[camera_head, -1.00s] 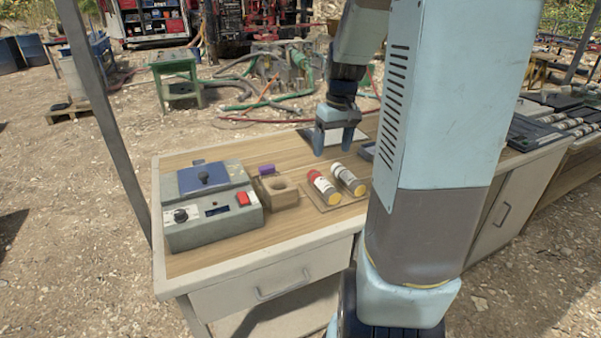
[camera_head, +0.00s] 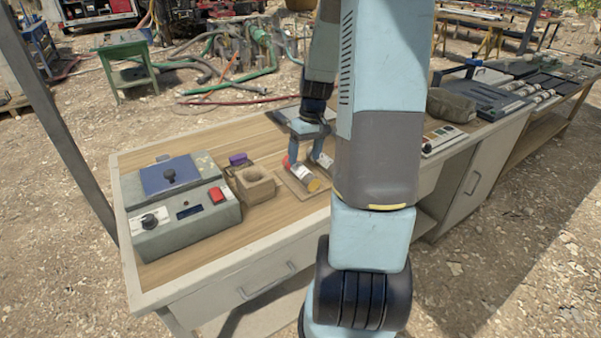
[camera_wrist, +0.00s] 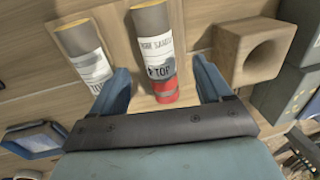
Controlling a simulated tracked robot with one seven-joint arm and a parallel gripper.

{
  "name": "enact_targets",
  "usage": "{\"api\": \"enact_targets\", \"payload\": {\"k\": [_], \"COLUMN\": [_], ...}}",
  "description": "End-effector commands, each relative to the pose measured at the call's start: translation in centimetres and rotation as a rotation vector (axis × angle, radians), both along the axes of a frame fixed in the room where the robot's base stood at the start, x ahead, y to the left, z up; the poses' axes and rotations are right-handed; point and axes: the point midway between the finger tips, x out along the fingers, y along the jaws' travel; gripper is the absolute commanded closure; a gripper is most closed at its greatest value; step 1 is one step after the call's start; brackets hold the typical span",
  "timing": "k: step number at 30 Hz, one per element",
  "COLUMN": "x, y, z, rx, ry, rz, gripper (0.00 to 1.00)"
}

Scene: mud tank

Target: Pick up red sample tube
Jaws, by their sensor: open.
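The red sample tube (camera_head: 301,174) lies on a small wooden board (camera_head: 290,186) on the bench. It has a red cap, a white label and a yellow end. In the wrist view the red tube (camera_wrist: 158,55) lies between my fingers, its red cap nearest the palm. My gripper (camera_head: 308,163) is open, low over the board, with its fingers on either side of the tube. A second tube (camera_wrist: 82,52) with a white label lies just left of it in the wrist view, close to the left finger. In the head view my arm partly hides this second tube (camera_head: 322,160).
A wooden block with a round hole (camera_head: 256,183) and a purple item (camera_head: 238,159) stand left of the board. A grey device with a blue lid (camera_head: 178,205) stands farther left. A small panel device (camera_head: 440,140) lies right of my arm.

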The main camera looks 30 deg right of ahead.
Motion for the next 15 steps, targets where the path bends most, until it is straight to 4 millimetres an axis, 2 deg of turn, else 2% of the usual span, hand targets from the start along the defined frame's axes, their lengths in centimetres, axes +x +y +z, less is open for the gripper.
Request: {"api": "enact_targets", "payload": {"k": [7, 15], "x": [0.0, 0.2], "y": [0.2, 0.5], "z": [-1.4, -4.8], "rx": [0.001, 0.001], "ry": [0.002, 0.002], "rz": [0.0, 0.001], "gripper": [0.22, 0.22]}}
